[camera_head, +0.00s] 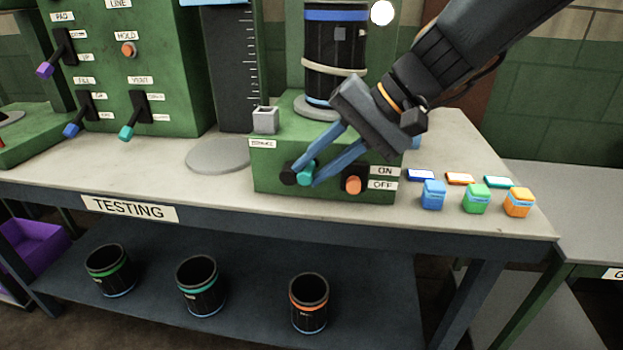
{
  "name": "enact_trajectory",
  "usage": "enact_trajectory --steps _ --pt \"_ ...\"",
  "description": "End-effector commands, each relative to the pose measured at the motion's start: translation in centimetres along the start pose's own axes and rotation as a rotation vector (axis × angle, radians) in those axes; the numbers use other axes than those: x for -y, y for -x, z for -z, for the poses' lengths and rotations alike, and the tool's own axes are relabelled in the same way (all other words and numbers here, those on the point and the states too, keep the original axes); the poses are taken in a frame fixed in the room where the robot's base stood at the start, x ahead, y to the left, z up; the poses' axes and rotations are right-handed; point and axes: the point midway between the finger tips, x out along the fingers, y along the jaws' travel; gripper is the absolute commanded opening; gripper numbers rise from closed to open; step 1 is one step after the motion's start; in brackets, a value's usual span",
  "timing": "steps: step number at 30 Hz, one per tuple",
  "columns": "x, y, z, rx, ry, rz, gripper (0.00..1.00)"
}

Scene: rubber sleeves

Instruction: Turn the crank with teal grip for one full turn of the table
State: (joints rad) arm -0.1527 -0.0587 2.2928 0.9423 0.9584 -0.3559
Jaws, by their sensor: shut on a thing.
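The teal grip (304,172) of the crank sticks out from the front of a green machine box (273,183), beside a black round part (288,174). My gripper (305,173) comes in from the upper right and is shut on the teal grip, with its blue fingers on both sides of it. A black cylinder with a blue band and a pale band (335,60) stands upright on a round grey table (312,106) on top of the box. My gripper hides part of the box front and the right side of the round table.
An orange knob (353,185) sits just right of my fingers, by the ON and OFF labels. Small blue, green and orange containers (476,199) stand at the bench's right. A green panel with levers (150,70) is at left. Black sleeves (199,286) stand on the lower shelf.

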Motion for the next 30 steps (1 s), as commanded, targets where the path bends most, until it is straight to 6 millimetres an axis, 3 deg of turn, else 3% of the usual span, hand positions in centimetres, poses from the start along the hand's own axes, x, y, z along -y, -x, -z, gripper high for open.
enact_trajectory --steps 12,30 --pt "-1.35 -0.37 0.12 -0.001 -0.002 0.153 0.00" --pt "-1.38 -0.32 -0.03 0.002 -0.002 0.188 0.00"
